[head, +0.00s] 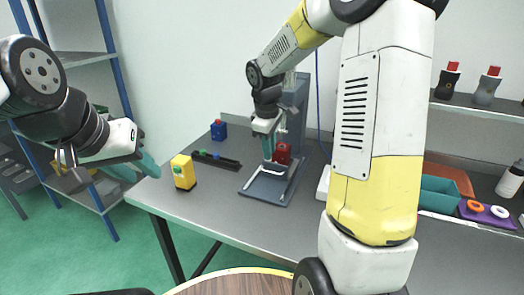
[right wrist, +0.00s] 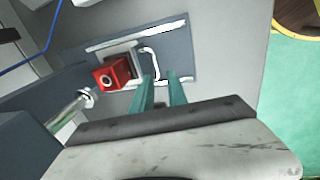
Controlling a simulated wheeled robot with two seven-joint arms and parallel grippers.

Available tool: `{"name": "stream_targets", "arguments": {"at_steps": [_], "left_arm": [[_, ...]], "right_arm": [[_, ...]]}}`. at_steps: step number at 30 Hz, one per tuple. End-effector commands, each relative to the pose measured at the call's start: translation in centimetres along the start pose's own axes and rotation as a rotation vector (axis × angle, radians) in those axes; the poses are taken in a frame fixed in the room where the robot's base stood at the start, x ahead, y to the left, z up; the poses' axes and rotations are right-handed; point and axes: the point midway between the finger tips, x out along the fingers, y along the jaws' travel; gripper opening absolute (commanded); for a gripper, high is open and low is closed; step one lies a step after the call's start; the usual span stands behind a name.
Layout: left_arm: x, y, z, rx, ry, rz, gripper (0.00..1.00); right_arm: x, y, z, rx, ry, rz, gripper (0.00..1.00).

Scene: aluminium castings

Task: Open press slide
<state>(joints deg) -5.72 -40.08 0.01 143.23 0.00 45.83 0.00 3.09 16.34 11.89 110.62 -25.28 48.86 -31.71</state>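The press stands on the grey table, with a blue-grey column (head: 297,100) and a flat base plate with light rails (head: 283,198). Its slide carries a red block (head: 283,153), which also shows in the right wrist view (right wrist: 112,74) beside a pale bent handle (right wrist: 155,60). My right gripper (head: 268,158) points down over the slide. In the right wrist view its teal fingers (right wrist: 160,80) are apart, with the handle's near end at the gap; contact cannot be told. My left gripper (head: 138,172) is open and empty, left of the table.
A teal bin (head: 438,194) and a purple holder with rings (head: 487,213) are at the right. A round wooden table (head: 235,284) stands in front.

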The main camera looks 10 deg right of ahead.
Motion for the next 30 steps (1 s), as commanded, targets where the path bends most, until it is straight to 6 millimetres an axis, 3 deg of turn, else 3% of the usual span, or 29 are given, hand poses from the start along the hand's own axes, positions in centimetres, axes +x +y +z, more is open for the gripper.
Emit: {"name": "stream_targets", "arguments": {"at_steps": [18, 30], "left_arm": [[0.0, 0.0, 0.0, 0.000, 0.000, 0.000, 0.36], [0.0, 0.0, 0.0, 0.000, 0.000, 0.000, 0.36]], "right_arm": [[8.0, 0.3, -0.4, -0.038, -0.012, -0.010, 0.19], [9.0, 0.4, -0.4, -0.036, -0.010, -0.008, 0.19]]}}
